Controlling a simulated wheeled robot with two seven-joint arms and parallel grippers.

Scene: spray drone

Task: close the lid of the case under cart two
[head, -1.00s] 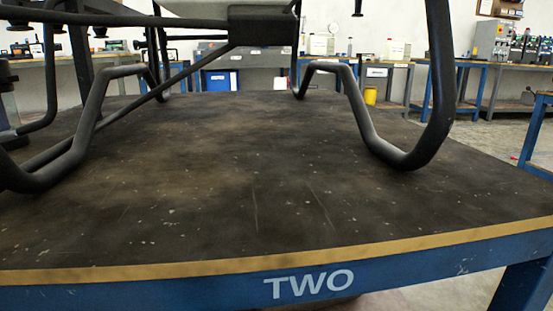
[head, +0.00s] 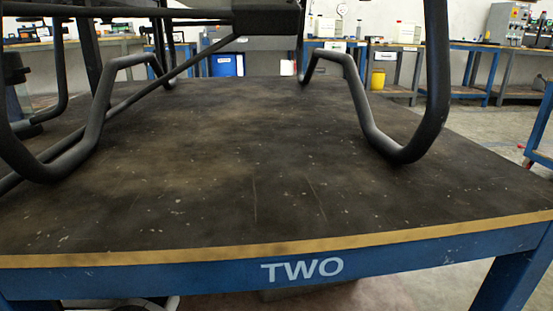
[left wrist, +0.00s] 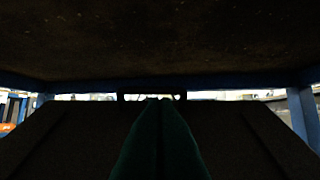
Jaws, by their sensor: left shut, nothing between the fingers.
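Cart two (head: 318,235) fills the head view, its blue front rail marked TWO. Under its front edge only a dark sliver, likely the case (head: 305,291), shows. In the left wrist view, a broad dark panel with raised ribs, likely the case lid (left wrist: 80,135), lies under the cart top's dark underside (left wrist: 160,40). Its angle is hard to judge in the shade. My left gripper (left wrist: 160,102) is shut and empty, with its fingers in front of the panel's middle; contact cannot be told. My right gripper is not in view.
The black tube legs of a drone frame (head: 405,155) stand on the cart top. Blue cart legs (left wrist: 302,115) bound the space below. Workbenches (head: 405,90) line the back wall. Open floor (head: 480,128) shows at the right.

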